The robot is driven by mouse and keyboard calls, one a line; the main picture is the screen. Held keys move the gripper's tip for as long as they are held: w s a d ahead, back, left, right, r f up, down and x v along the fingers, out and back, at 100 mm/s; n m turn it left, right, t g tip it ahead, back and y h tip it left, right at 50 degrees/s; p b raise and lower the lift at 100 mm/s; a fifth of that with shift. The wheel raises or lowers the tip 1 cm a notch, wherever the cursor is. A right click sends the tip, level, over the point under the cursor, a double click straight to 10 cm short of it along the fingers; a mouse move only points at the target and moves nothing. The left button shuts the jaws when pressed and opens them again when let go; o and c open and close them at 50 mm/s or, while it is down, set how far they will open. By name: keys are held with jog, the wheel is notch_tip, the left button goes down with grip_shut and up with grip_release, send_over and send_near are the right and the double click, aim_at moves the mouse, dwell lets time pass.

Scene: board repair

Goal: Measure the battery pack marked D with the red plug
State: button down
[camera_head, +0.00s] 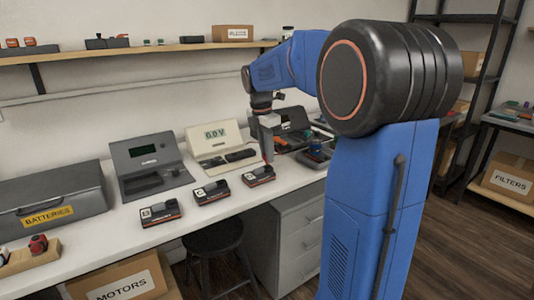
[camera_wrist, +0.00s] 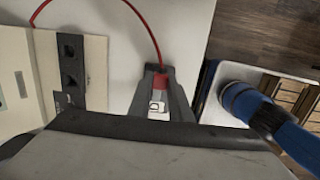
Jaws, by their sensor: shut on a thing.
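The battery pack marked D (camera_head: 259,177) lies at the right end of a row of three packs on the bench. My gripper (camera_head: 267,150) points down over it and is shut on the red plug (camera_wrist: 160,82). In the wrist view a red cable (camera_wrist: 143,22) loops from the plug toward the beige meter (camera_head: 221,146). The pack's white label with D (camera_wrist: 157,108) shows just below the plug. The plug's tip is at the pack, but its contact is hidden. The meter's display (camera_head: 214,134) appears to read 6.0 V.
Two similar packs, one (camera_head: 211,191) in the middle and one (camera_head: 160,212) at the left, lie on the bench. A grey device (camera_head: 149,163) and a batteries case (camera_head: 50,205) stand left.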

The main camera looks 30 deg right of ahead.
jog(key=shift+f, duration=1)
dwell(1.8)
jog(key=c, duration=1.3)
grip_release()
jog(key=shift+o, duration=0.2)
jog(key=shift+r, duration=1.6)
jog(key=shift+r, duration=2.9)
